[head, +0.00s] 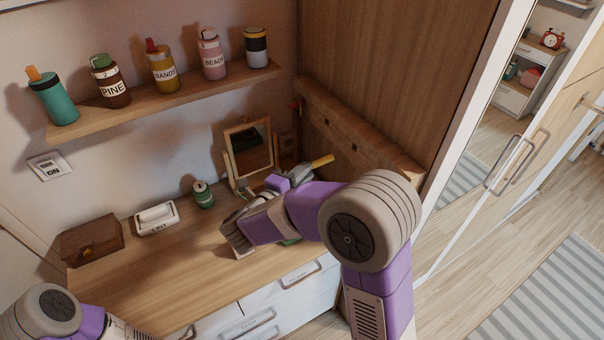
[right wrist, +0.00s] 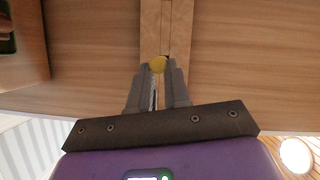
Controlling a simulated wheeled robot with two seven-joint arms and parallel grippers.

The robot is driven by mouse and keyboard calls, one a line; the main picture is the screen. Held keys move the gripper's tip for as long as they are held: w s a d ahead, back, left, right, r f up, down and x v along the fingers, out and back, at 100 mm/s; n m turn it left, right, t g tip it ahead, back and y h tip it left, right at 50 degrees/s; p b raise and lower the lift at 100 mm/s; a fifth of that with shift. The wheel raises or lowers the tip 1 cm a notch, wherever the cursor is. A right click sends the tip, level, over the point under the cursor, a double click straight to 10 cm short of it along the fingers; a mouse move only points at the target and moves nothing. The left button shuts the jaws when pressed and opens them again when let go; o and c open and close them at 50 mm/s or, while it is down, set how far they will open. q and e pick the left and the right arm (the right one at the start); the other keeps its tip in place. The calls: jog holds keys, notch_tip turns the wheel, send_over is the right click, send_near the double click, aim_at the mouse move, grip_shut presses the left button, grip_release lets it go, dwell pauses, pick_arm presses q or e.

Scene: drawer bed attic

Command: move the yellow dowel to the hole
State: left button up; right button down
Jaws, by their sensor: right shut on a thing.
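My right gripper (head: 308,170) is shut on the yellow dowel (head: 322,161), above the back right of the desk. The dowel sticks out of the jaws toward the wooden rail on the right. In the right wrist view the dowel's round yellow end (right wrist: 157,64) shows between the fingertips (right wrist: 159,78), in front of a wooden strip (right wrist: 166,22). The rail (head: 395,158) has small dark holes (head: 354,148) in its face; the dowel is apart from these in the head view. Which hole the task means, I cannot tell. My left gripper is outside the view; only its arm shows at lower left.
A green can (head: 203,194), a white lint box (head: 156,218) and a wooden box (head: 91,240) line the desk's back. A shelf (head: 180,101) of bottles hangs above. The desk's front left (head: 160,285) is clear.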

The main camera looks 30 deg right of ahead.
aim_at(328, 161)
jog(key=shift+w+d+b, duration=0.2)
jog(key=shift+d+b, duration=0.1)
jog(key=shift+d, duration=2.6)
jog(key=shift+b, duration=0.55)
jog(key=shift+w+d+b, duration=0.15)
jog(key=shift+d, duration=1.25)
jog(key=shift+w+d+b, duration=0.1)
jog(key=shift+d+b, duration=0.05)
jog(key=shift+d, duration=1.2)
jog(key=c, duration=1)
grip_release()
jog(key=shift+a, duration=0.1)
jog(key=v, duration=0.7)
jog(key=shift+s+a, duration=0.15)
jog(key=shift+a, duration=0.05)
